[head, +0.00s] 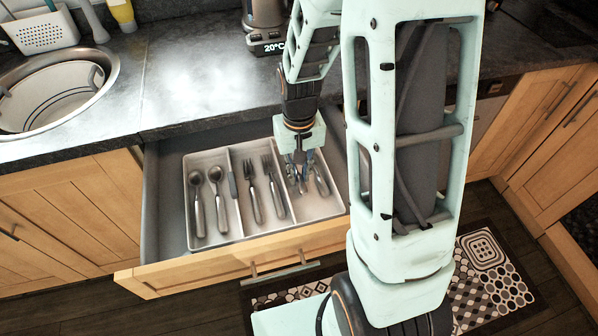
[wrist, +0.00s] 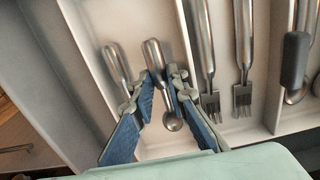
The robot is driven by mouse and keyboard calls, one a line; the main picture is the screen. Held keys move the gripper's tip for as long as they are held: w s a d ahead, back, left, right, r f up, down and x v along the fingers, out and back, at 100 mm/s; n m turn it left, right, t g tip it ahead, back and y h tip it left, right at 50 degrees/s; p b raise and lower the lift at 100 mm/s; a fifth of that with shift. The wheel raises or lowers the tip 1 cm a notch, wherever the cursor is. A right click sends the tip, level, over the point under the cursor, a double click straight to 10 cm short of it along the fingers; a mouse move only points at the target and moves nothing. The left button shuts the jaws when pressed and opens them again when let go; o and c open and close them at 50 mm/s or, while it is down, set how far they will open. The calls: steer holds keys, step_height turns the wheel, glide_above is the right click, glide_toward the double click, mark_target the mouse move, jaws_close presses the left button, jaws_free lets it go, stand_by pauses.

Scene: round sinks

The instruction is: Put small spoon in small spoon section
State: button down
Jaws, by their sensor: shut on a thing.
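The white cutlery tray (head: 187,215) lies in the open drawer and has three long sections. My gripper (head: 301,176) reaches down into the right section. In the wrist view its blue fingers (wrist: 161,82) are shut on a small metal spoon (wrist: 153,52), bowl toward my wrist. This spoon is inside or just above the section; I cannot tell whether it touches the floor. A second small spoon (head: 320,180) lies in the same section, beside the fingers; it also shows in the wrist view (wrist: 116,62). My fingers partly hide the held spoon in the head view.
Two forks (head: 253,196) lie in the middle section. Two larger spoons (head: 198,207) lie in the left section. The dark counter (head: 190,90) is behind, with a sink (head: 60,90) and a kettle (head: 265,20).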

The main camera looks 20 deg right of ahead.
mark_target(299, 176)
steer(key=shift+f+b, duration=0.5)
steer(key=shift+f, duration=0.05)
steer(key=c, duration=1.9)
jaws_free()
step_height(299, 176, up, 13)
steer(key=p, duration=0.2)
steer(key=shift+p, duration=0.4)
steer(key=shift+r, duration=0.1)
